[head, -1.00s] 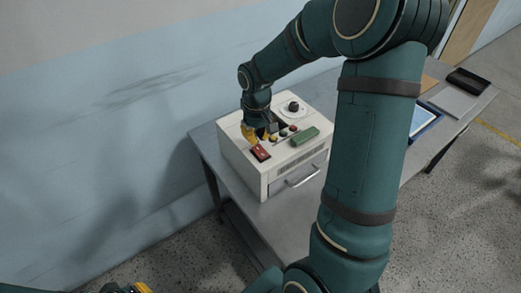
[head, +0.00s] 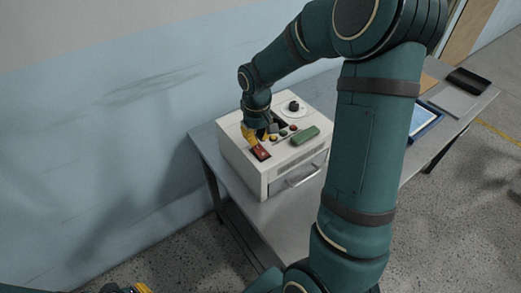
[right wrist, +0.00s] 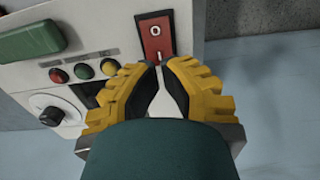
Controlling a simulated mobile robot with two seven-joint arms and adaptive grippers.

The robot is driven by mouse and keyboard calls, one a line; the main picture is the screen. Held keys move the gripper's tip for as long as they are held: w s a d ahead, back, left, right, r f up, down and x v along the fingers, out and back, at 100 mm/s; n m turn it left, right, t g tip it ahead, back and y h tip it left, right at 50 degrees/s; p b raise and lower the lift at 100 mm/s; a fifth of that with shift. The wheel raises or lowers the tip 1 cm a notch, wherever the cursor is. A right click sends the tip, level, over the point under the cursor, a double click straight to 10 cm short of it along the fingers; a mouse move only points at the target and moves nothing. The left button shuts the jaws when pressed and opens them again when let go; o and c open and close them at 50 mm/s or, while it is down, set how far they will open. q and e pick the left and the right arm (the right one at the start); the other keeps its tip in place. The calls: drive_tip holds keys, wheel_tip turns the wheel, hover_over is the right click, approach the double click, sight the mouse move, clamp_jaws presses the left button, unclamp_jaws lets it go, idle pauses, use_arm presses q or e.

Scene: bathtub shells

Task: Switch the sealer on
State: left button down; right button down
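The sealer (head: 232,155) is a white box on the grey table. Its red rocker switch (head: 261,152) is on the top panel near the front left corner. In the right wrist view the switch (right wrist: 153,32) shows an O mark and a stroke mark near its lower end. My right gripper (head: 252,140) has yellow fingers, over the panel just behind the switch. In the right wrist view its fingertips (right wrist: 160,66) are together and empty at the switch's lower end; contact is unclear. My left gripper (head: 143,288) barely shows at the bottom edge.
Beside the switch are small round buttons (right wrist: 84,72), a green block (head: 305,135) and a black knob (head: 294,106). A drawer handle (head: 302,176) is on the sealer's front. A tablet (head: 424,120) and a black tray (head: 468,80) lie farther right on the table.

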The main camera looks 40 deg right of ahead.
sight(257, 147)
drive_tip(key=shift+f+b, duration=1.05)
drive_tip(key=shift+f, duration=0.45)
idle(0.7)
drive_tip(key=shift+r, duration=0.1)
drive_tip(key=shift+r+p, duration=2.8)
drive_tip(key=shift+r, duration=0.7)
